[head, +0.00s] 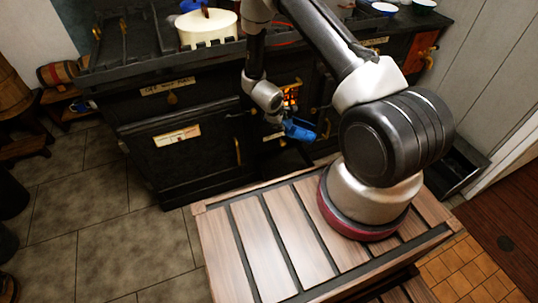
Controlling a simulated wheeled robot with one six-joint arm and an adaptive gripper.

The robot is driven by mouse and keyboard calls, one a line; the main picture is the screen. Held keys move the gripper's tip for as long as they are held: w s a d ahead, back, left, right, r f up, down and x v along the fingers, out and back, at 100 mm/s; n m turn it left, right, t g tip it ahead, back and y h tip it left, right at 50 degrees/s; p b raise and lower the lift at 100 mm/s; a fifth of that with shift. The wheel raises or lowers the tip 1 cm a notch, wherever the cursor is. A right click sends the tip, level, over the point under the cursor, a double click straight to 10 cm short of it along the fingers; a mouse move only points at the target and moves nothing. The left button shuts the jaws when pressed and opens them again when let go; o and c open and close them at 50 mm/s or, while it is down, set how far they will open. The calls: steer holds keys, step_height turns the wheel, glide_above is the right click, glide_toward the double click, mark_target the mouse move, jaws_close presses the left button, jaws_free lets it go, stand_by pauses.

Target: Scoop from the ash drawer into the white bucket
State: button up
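My gripper (290,126) is in front of the black stove, just below the small glowing fire opening (292,94). A blue piece shows at its end; I cannot tell whether it is part of the gripper or a held scoop. Its fingers are too small and turned away to read. A dark, low tray-like shape (286,160) lies below it at the stove's foot, partly hidden by the wooden top; it may be the ash drawer. No white bucket can be made out on the floor. A cream pot (208,32) stands on the stove top.
The black stove (190,150) has labelled doors and brass handles. My slatted wooden top (270,240) fills the front. A dark open box (462,166) sits by the right wall. The tiled floor (110,235) at left is clear.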

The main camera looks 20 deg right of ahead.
steer(key=s+a+f+n+t+y, duration=0.1)
steer(key=s+a+f+n, duration=0.15)
steer(key=f, duration=0.55)
steer(key=s+a+f+n+y, duration=0.1)
steer(key=a+f+n, duration=0.15)
steer(key=f, duration=0.55)
steer(key=shift+d+f+y, duration=0.4)
steer(key=shift+d+f, duration=0.8)
steer(key=shift+f, duration=2.85)
steer(key=shift+d+f+y, duration=0.4)
steer(key=shift+d+f, duration=0.75)
steer(key=shift+f, duration=2.9)
steer(key=shift+d+f+h, duration=0.6)
steer(key=shift+d+f, duration=0.35)
steer(key=shift+d, duration=2.5)
steer(key=a+r+h, duration=0.2)
steer(key=a+r, duration=0.2)
steer(key=r, duration=0.2)
steer(key=a+r+n+h, duration=0.1)
steer(key=a+r+h, duration=0.1)
steer(key=a+r, duration=0.2)
steer(key=shift+a+r+n+t, duration=0.3)
steer(key=shift+r+t, duration=0.1)
steer(key=shift+r, duration=1.2)
steer(key=shift+a, duration=0.1)
